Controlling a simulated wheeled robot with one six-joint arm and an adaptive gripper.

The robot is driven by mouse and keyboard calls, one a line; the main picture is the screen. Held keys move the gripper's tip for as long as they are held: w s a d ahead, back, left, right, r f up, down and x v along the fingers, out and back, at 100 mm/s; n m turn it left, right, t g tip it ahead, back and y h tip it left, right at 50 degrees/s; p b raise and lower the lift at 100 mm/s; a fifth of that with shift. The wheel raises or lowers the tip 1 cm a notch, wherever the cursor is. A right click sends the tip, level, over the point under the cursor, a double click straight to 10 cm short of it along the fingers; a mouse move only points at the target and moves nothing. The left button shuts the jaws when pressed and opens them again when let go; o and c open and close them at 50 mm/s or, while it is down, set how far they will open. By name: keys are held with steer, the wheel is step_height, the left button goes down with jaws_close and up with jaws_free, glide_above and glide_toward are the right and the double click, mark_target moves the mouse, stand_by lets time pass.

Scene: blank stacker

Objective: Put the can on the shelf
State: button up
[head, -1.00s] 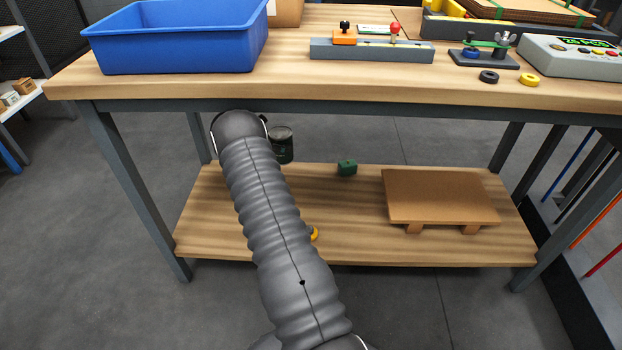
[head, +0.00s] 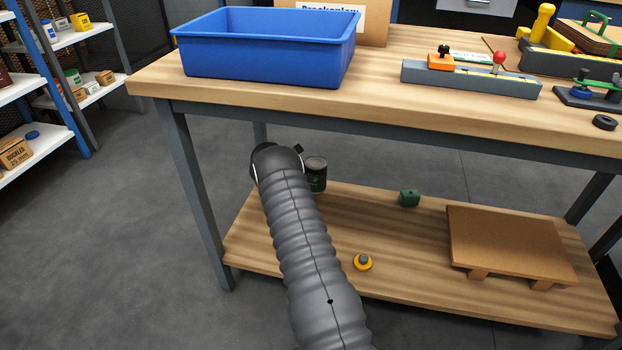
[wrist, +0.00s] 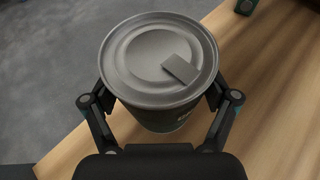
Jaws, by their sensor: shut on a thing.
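The can (head: 317,176) is dark with a grey metal lid, upright at the left end of the bench's lower board in the head view. My arm hides part of it. In the wrist view the can (wrist: 160,62) stands between the two fingers of my gripper (wrist: 160,112), which is shut on it. The board's edge shows beneath it; I cannot tell whether the can touches the board. White shelves (head: 40,83) stand at the left of the head view, holding boxes and small cans.
The workbench (head: 145,82) carries a blue bin (head: 262,60) and fixtures on top. Its lower board (head: 400,270) holds a green block (head: 409,198), a yellow-and-grey part (head: 363,262) and a brown platform (head: 510,245). Grey floor (head: 120,210) is clear between bench and shelves.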

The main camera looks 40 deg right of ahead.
steer(key=f, duration=0.2)
steer(key=a+f, duration=0.1)
steer(key=shift+w+f+b, duration=0.25)
steer(key=shift+w+b, duration=0.05)
steer(key=shift+b, duration=0.1)
steer(key=shift+r, duration=0.1)
steer(key=shift+f, duration=0.25)
steer(key=o, duration=1.4)
steer(key=shift+s, duration=0.1)
steer(key=shift+o, duration=0.2)
steer(key=shift+r, duration=0.2)
steer(key=v, duration=1.1)
steer(key=shift+a+r, duration=0.15)
steer(key=shift+a, duration=0.25)
